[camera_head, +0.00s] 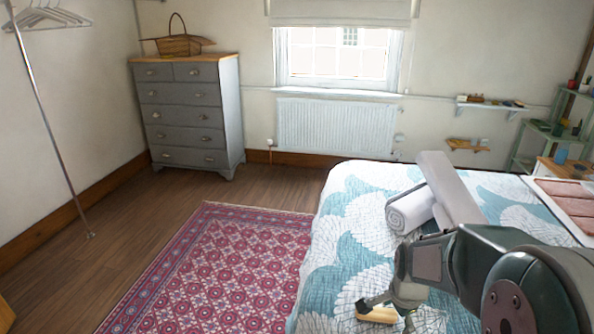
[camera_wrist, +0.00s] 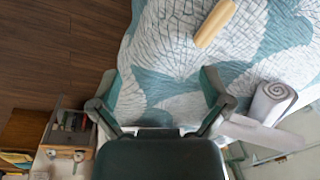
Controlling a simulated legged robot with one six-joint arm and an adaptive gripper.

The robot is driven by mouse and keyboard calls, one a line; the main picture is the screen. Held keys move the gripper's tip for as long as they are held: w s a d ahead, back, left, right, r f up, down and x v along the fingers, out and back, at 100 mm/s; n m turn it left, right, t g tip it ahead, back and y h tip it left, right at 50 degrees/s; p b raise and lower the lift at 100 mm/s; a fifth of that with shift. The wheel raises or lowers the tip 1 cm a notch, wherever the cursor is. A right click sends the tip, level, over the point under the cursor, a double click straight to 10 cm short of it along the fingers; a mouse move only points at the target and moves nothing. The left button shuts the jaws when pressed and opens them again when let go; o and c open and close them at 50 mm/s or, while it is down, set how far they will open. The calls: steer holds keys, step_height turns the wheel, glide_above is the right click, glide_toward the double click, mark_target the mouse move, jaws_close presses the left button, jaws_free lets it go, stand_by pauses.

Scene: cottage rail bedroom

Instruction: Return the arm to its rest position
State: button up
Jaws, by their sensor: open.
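My arm reaches in from the right edge of the head view, over the bed (camera_head: 345,205). My gripper (camera_head: 388,308) points down above the quilt. In the wrist view my gripper (camera_wrist: 160,84) has its two fingers spread wide, with only quilt showing between them. A pale wooden piece (camera_head: 378,315) lies on the quilt by the gripper in the head view, partly hidden by a finger. It also shows in the wrist view (camera_wrist: 216,23), beyond the fingertips and to the right, apart from both fingers.
A tray (camera_head: 570,200) is at the bed's right, with green shelves (camera_head: 540,135) behind. A grey dresser (camera_head: 190,115) bears a basket (camera_head: 178,45).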

steer(key=s+a+r+n+t, duration=0.2)
steer(key=s+a+r+n, duration=0.1)
steer(key=s+r+n, duration=0.4)
steer(key=s+a+r+n+t, duration=0.2)
steer(key=s+a+r+n, duration=0.1)
steer(key=s+r+n, duration=0.4)
steer(key=s+r, duration=0.1)
steer(key=s, duration=0.2)
steer(key=shift+s+r+n, duration=0.3)
steer(key=shift+r, duration=0.1)
